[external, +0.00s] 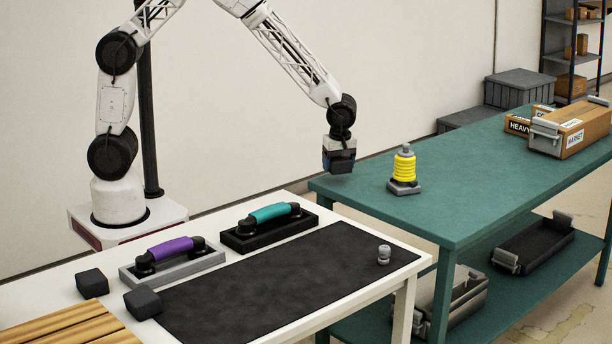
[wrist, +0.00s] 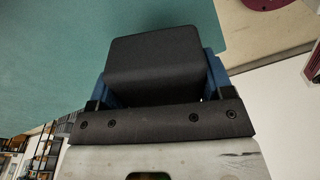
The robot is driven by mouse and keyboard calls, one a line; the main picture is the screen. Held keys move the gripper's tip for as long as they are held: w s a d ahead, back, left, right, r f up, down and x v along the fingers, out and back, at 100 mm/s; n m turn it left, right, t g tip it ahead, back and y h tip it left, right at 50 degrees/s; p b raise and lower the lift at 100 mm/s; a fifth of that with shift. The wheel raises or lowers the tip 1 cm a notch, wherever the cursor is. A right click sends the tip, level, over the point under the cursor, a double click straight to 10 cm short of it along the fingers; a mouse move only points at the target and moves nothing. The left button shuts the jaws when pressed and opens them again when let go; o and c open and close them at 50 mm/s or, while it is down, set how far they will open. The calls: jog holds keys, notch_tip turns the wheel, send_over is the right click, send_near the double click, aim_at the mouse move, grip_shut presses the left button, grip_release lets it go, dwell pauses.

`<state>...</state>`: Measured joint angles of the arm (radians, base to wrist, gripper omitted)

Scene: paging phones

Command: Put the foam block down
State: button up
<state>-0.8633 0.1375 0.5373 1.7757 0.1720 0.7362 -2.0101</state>
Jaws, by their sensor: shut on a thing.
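My gripper (external: 339,162) is shut on a dark grey foam block (wrist: 158,62). In the wrist view the block sits between the two blue fingers. In the external view the gripper points down near the left end of the green table (external: 345,188). The block looks to be above the table top; whether it touches cannot be told. Two similar dark blocks lie on the white table, one at the left (external: 92,283) and one nearer the front (external: 143,303).
A yellow ringed device (external: 404,168) stands on the green table right of my gripper. Cardboard boxes (external: 570,130) are at its far right. Purple (external: 170,248) and teal (external: 270,213) handsets sit in cradles on the white table. The green table's middle is clear.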

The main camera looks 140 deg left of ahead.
aim_at(341, 182)
jog(key=shift+w+a, duration=0.3)
jog(key=shift+f, duration=1.75)
jog(key=shift+f, duration=0.1)
jog(key=o, duration=0.9)
jog(key=r, duration=0.4)
jog(key=w+r, duration=0.1)
jog(key=r, duration=0.7)
jog(key=shift+w+d, duration=0.15)
jog(key=shift+d, duration=0.15)
